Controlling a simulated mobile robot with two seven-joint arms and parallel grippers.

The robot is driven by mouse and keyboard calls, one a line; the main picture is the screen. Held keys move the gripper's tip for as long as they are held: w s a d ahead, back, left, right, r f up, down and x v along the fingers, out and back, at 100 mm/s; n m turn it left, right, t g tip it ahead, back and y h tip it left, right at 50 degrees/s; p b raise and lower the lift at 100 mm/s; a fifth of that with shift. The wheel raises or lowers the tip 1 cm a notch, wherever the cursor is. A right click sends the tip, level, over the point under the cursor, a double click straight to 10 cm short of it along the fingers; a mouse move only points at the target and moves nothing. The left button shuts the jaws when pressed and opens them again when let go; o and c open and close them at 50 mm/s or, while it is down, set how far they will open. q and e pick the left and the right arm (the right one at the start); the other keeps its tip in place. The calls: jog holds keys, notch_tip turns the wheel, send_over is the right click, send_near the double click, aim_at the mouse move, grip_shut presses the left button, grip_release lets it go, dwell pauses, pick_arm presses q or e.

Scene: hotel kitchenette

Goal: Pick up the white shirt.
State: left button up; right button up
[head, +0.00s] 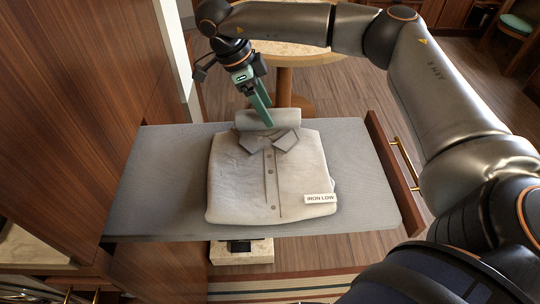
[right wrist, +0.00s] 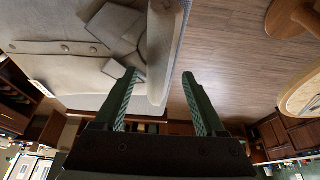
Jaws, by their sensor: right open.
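The white shirt (head: 240,180) lies folded and buttoned on a grey pull-out board, its collar toward the far edge. It carries a tag reading "IRON LOW" (head: 320,198) at its near right corner. My right gripper (head: 266,122) points down at the shirt's raised collar roll (head: 285,118). In the right wrist view the open fingers (right wrist: 160,73) appear on either side of this pale roll (right wrist: 164,45), with the left finger by the collar flaps. I cannot tell whether a finger touches the cloth. My left gripper is not in view.
The grey board (head: 365,190) has a wooden front with a brass handle (head: 405,163) on the right. A tall wooden panel (head: 80,90) stands close at the left. A round table (head: 285,52) is behind the board. Bare board lies on both sides of the shirt.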

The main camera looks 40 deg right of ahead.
grip_shut()
dwell(0.4)
